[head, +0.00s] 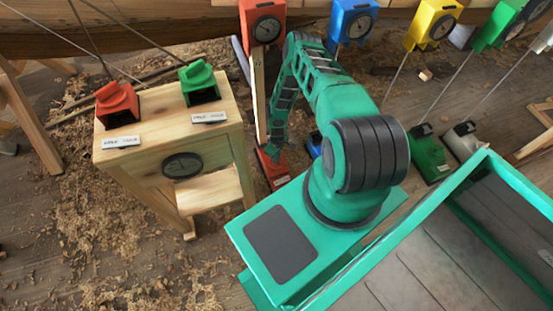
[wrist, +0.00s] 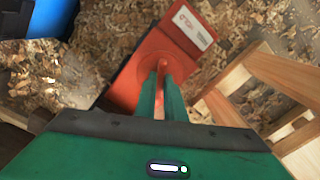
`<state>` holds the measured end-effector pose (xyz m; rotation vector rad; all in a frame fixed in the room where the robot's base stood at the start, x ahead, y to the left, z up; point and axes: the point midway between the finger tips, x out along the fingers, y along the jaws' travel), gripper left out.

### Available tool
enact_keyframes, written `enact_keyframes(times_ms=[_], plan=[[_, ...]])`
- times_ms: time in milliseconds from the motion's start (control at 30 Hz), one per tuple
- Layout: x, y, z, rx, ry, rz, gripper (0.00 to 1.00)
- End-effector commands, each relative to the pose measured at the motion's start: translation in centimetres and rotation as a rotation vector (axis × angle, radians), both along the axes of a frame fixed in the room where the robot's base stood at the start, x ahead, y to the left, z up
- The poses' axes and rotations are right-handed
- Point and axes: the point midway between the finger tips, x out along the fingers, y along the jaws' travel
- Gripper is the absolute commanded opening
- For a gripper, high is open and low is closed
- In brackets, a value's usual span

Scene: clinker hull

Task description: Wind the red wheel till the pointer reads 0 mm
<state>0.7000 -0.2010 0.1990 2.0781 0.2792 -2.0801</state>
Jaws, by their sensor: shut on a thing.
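The red wheel (wrist: 132,84) shows in the wrist view as a round red disc on a red base with a white label (wrist: 192,27). My gripper (wrist: 163,76) reaches down over it, its two green fingers shut on a small red upright part of the wheel. In the head view the red base (head: 276,170) stands on the floor, partly hidden by my arm. The red gauge box (head: 263,24) with a dark round dial is above it, by a wooden post. Its pointer is too small to read.
A wooden stand (head: 150,130) with a red and a green block on top is at the left. Blue (head: 352,18), yellow (head: 432,22) and green (head: 496,24) gauge boxes line the hull. A blue object (wrist: 38,30) lies near the red base. Shavings cover the floor.

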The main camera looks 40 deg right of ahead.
Motion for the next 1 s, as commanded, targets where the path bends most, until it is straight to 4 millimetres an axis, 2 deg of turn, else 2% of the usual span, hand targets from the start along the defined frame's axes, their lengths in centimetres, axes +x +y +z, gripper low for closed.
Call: enact_keyframes(times_ms=[267,1000], plan=[[0.01,-0.04,0.03,-0.001,0.001,-0.143,0.0],[0.02,-0.06,0.03,-0.001,0.0,-0.79,0.0]])
